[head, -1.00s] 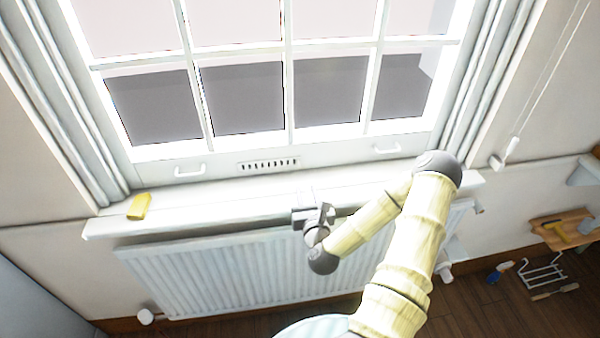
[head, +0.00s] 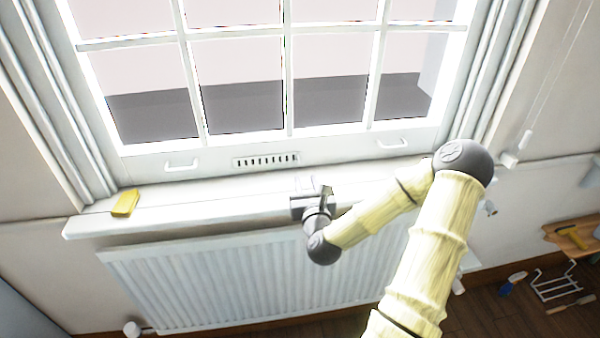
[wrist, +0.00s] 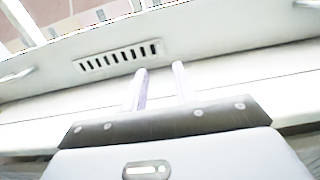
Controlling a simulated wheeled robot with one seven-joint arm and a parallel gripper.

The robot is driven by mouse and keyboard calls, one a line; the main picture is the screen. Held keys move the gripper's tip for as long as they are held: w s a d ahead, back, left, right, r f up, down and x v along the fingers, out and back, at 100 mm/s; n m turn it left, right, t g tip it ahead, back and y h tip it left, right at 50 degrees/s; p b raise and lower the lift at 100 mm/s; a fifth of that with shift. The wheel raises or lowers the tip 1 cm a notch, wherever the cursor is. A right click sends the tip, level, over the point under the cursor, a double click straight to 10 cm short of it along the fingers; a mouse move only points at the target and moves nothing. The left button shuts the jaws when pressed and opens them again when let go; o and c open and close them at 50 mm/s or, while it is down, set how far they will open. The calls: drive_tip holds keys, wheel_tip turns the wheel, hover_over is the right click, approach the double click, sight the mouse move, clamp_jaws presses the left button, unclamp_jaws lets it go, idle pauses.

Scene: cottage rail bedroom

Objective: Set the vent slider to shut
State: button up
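The vent (head: 266,160) is a white plate with a row of dark slots, set in the bottom rail of the window sash. It also shows in the wrist view (wrist: 117,58), where the slots look dark and uncovered. I cannot pick out its slider tab clearly. My gripper (head: 306,182) is over the sill, in front of and slightly right of the vent. In the wrist view its two pale fingers (wrist: 159,70) stand apart with nothing between them. The fingertips appear below the vent's right end and do not visibly touch it.
White sash handles (head: 182,165) (head: 392,144) flank the vent. The sill (head: 210,208) is clear except for a yellow block (head: 125,203) at its left end. A white radiator (head: 220,280) is below. A blind cord with a pull (head: 517,150) hangs right. A wooden shelf (head: 560,235) stands lower right.

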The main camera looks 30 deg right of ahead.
sight(299, 161)
drive_tip(key=shift+a+f+b, duration=0.1)
drive_tip(key=shift+f+b, duration=0.2)
drive_tip(key=shift+b, duration=0.5)
drive_tip(key=x, duration=0.4)
drive_tip(key=p+x, duration=0.1)
drive_tip(key=x, duration=0.3)
drive_tip(key=shift+w+r, duration=0.2)
drive_tip(key=shift+w, duration=0.2)
drive_tip(key=shift+c, duration=0.4)
clamp_jaws()
